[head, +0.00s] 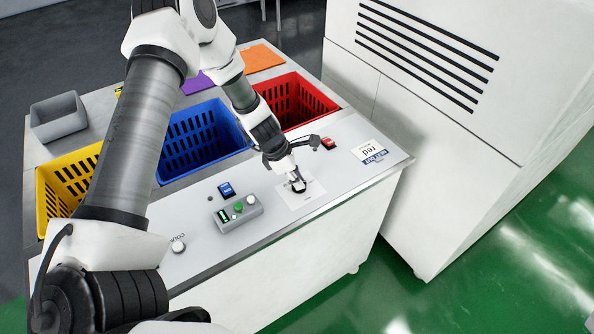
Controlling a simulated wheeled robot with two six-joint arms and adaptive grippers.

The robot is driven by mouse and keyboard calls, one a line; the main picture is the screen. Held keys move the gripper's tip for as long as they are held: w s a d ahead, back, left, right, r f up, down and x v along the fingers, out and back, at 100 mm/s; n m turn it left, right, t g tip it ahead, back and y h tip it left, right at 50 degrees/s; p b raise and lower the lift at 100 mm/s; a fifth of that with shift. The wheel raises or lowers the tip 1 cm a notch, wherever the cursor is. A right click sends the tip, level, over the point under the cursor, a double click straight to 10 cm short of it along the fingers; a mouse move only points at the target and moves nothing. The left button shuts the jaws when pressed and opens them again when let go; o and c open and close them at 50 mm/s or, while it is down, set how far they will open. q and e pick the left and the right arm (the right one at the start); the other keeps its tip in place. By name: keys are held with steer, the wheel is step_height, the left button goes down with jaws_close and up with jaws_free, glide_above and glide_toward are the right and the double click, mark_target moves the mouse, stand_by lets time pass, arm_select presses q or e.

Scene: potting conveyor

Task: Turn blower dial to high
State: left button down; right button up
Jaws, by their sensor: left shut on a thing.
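My left gripper (297,183) reaches down over the white-topped console and is shut on a small dark dial (300,188). The dial sits on a pale label plate (314,193) near the console's front edge. The gripper hides most of the dial, and its pointer and the plate's markings are too small to read. Another round white knob (178,246) stands at the left of the console, beside partly hidden lettering. My right gripper is not in view.
Yellow (52,205), blue (168,170) and red (312,122) baskets sit behind the panel. A grey control box (236,213) with buttons, a blue switch (226,189) and a red switch (328,143) stand on it. A white cabinet (450,120) is at right.

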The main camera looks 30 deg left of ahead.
arm_select(q)
steer(key=m+g+p, duration=0.1)
steer(key=m+p, duration=0.1)
steer(key=shift+m, duration=0.4)
steer(key=m+g+h, duration=0.1)
steer(key=m, duration=0.1)
steer(key=shift+f+m, duration=0.15)
steer(key=shift+m, duration=0.25)
steer(key=m+g, duration=0.1)
steer(key=m, duration=0.1)
steer(key=shift+f+m, duration=0.1)
steer(key=shift+m, duration=0.2)
steer(key=shift+w+m+g+b, duration=0.1)
steer(key=shift+m+g+b, duration=0.75)
steer(key=shift+m, duration=1.25)
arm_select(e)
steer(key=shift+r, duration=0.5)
arm_select(q)
steer(key=c, duration=1.2)
jaws_free()
steer(key=shift+o, duration=0.2)
steer(key=shift+w, duration=0.15)
steer(key=shift+r, duration=0.2)
